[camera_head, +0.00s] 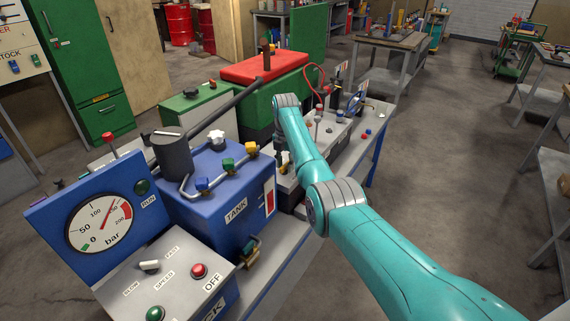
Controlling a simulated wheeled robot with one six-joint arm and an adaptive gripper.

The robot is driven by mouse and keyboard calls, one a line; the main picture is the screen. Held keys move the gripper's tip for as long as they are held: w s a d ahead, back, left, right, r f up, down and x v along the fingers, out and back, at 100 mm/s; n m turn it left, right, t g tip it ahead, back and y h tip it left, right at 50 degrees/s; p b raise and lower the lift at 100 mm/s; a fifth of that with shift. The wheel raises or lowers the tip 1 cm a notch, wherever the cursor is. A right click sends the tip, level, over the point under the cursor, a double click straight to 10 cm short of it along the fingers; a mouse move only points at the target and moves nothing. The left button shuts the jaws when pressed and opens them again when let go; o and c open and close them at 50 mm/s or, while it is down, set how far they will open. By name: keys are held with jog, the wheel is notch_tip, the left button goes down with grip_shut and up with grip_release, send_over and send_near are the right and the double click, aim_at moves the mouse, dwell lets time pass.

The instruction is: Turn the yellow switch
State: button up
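A small yellow handle (252,150) sits at the right end of a row on the pipe over the blue tank (235,190), beside a green handle (228,164) and a blue handle (202,184). It is the clearest yellow control in view, but I cannot tell for sure that it is the yellow switch. My teal arm reaches from the lower right to just right of the tank, and its wrist bends down there. My gripper (284,160) is small and partly hidden by the machine and my arm. I cannot tell its opening or whether it touches anything.
A blue pressure gauge panel (60,215) and a grey control box with a red OFF button (199,270) stand at the lower left. A red-topped green box (265,66) stands behind. A bench with small parts (352,135) lies right of my wrist.

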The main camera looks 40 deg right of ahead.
grip_shut()
jog(key=shift+m, duration=0.3)
jog(key=m, duration=0.3)
jog(key=shift+s+m, duration=0.1)
jog(key=shift+m, duration=0.2)
jog(key=m, duration=0.4)
jog(key=shift+s+m, duration=0.1)
jog(key=shift+m, duration=0.2)
jog(key=m, duration=0.4)
jog(key=shift+s+m, duration=0.1)
jog(key=shift+m, duration=0.2)
jog(key=shift+a+m, duration=0.15)
jog(key=shift+m, duration=2.05)
